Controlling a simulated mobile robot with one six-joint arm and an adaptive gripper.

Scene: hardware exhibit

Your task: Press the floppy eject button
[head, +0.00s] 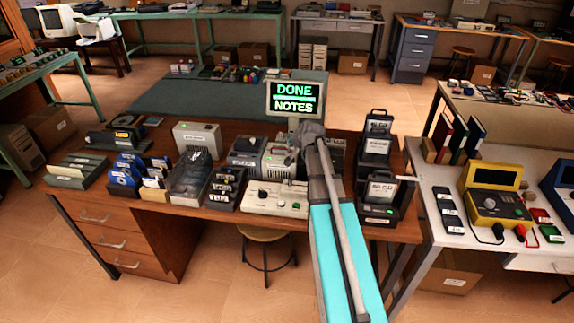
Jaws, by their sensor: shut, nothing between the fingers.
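My arm reaches up over the wooden desk, and my gripper (297,156) is small and partly hidden at its far end, beside a beige-grey box unit (278,163). It looks shut and holds nothing visible. A darker grey unit with a pale label (246,150) stands just left of that box. Either could be the floppy drive; I cannot tell which. The eject button is too small or hidden to make out. Whether the gripper touches anything cannot be told. A screen (294,98) behind reads "DONE" and "NOTES" in green.
In front stands a cream panel with knobs (275,198). To the left are a black disk holder (226,188), a clear-covered box (192,178) and blue disks (125,170). Dark labelled units (380,195) stand right of my arm. The desk is crowded.

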